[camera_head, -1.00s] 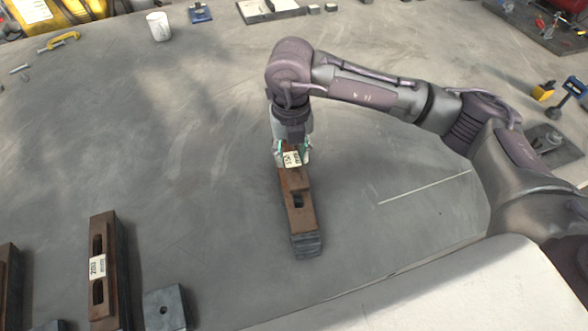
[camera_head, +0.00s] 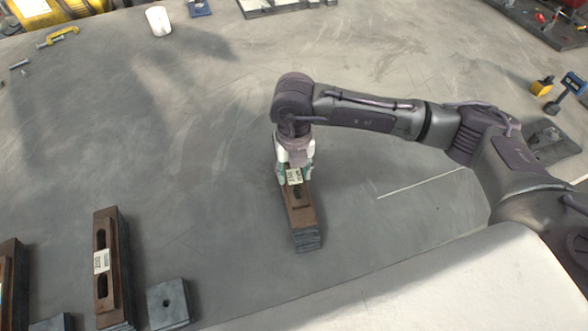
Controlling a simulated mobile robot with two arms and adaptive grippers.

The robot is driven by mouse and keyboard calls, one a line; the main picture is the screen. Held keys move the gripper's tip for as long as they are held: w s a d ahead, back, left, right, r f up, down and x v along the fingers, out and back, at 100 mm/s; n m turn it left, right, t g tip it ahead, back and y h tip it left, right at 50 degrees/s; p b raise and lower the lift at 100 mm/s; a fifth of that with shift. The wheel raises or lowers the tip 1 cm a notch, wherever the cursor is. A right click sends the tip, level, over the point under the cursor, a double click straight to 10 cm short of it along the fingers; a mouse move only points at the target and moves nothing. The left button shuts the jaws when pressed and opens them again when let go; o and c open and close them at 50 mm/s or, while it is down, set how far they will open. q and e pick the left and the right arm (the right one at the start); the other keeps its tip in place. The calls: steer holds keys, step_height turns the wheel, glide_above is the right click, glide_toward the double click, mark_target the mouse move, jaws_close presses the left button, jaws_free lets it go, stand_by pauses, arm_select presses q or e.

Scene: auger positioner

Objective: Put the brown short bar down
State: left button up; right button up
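The brown short bar (camera_head: 304,214) has a pale label and a dark slot. It lies lengthwise on top of a stack of dark plates (camera_head: 307,242) in the middle of the table and looks level with it. My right gripper (camera_head: 295,174) points down over the bar's far end, with a fingertip on each side near the label. Its fingers look shut on the bar, though any small gap is too small to see. The gripper hides the bar's far end. My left gripper is not in view.
Another brown slotted bar (camera_head: 102,285) on dark plates stands at the lower left, beside a square dark block with a hole (camera_head: 168,304). A further bar (camera_head: 10,275) is cut off at the left edge. A white cup (camera_head: 158,21) stands far back. The table around the stack is clear.

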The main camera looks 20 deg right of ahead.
mark_target(294, 176)
steer(key=shift+o, duration=1.1)
steer(key=shift+r, duration=0.15)
step_height(294, 176, up, 12)
steer(key=b, duration=0.1)
steer(key=shift+b, duration=0.35)
